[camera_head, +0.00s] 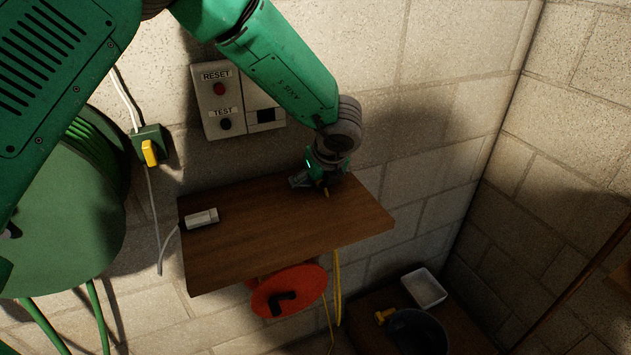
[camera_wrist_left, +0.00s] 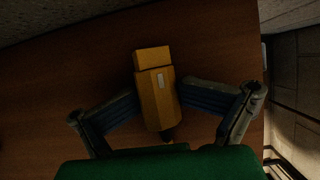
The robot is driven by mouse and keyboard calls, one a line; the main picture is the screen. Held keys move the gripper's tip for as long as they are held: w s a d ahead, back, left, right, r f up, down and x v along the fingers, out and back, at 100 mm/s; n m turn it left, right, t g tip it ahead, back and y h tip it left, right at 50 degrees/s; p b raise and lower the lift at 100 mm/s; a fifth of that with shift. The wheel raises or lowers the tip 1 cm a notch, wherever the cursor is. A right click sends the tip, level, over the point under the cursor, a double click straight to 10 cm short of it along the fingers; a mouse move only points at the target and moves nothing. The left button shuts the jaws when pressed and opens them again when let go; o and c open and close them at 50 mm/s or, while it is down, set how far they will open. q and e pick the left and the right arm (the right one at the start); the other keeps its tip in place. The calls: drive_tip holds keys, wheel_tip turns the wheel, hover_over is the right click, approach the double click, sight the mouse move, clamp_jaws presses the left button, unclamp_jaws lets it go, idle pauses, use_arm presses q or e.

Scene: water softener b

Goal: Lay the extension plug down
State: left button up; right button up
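The yellow extension plug (camera_wrist_left: 155,88) is between the two fingers of my left gripper (camera_wrist_left: 160,95) in the left wrist view. Both fingertips meet its sides, so the gripper looks shut on it. In the head view my left gripper (camera_head: 322,180) is low over the back right part of the wooden shelf (camera_head: 250,245), near the wall. Only a small yellow bit of the plug (camera_head: 326,191) shows there. I cannot tell whether the plug touches the shelf. My right gripper is not in view.
A white connector (camera_head: 201,218) with a grey cord lies at the shelf's left end. An orange reel (camera_head: 288,291) with yellow cord hangs below the shelf. A yellow plug (camera_head: 149,152) sits in a wall outlet. The shelf's middle and front are clear.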

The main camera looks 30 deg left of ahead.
use_arm(q)
drive_tip(key=shift+s+d+f, duration=0.25)
drive_tip(key=shift+s+f, duration=0.15)
drive_tip(key=shift+f, duration=0.05)
drive_tip(key=v, duration=0.8)
drive_tip(key=w+v, duration=0.1)
drive_tip(key=v, duration=0.3)
drive_tip(key=shift+s+a+r, duration=0.1)
drive_tip(key=shift+a+r, duration=0.05)
drive_tip(key=shift+r, duration=0.2)
drive_tip(key=shift+f, duration=0.1)
